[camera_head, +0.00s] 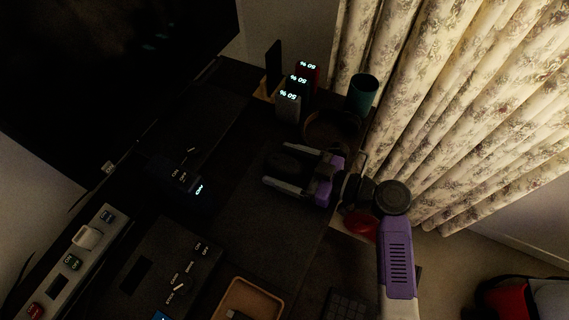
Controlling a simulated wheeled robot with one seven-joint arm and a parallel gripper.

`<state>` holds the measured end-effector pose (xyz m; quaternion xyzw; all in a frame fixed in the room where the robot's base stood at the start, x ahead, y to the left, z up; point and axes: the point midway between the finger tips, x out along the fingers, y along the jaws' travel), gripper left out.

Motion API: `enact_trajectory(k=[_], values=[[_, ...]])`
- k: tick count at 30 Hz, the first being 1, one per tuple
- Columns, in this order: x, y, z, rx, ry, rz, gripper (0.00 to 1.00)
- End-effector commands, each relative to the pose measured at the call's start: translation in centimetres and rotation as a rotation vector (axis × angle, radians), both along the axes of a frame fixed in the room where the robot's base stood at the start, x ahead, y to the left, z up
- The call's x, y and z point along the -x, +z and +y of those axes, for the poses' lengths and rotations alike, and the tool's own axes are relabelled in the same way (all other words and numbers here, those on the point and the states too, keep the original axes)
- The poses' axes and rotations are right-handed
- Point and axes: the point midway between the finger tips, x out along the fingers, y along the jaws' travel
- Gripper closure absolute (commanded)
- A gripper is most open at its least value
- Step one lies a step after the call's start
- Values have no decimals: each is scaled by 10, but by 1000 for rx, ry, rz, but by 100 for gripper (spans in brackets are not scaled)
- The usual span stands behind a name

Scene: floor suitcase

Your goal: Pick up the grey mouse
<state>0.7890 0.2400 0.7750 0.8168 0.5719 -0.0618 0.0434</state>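My gripper (273,167) reaches in from the right over the dark desk, its fingers spread apart and pointing left. A dark rounded shape (288,165) lies between the fingers and may be the grey mouse. The dim light hides its true colour. I cannot tell whether the fingers touch it.
Boxes with lit displays (289,106) and a dark green cup (362,92) stand behind my gripper, near a round dark dish (331,130). A wooden tray (247,289) and a control panel (155,275) are at the front. Floral curtains (470,110) hang at the right.

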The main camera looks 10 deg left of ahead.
Motion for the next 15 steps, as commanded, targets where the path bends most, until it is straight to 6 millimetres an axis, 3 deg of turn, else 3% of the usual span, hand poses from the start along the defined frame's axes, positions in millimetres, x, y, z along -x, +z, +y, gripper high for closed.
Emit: enact_trajectory(k=[1, 9, 15], values=[[0, 0, 0, 0, 0, 0, 31], [0, 0, 0, 0, 0, 0, 84], [0, 1, 0, 0, 0, 0, 85]])
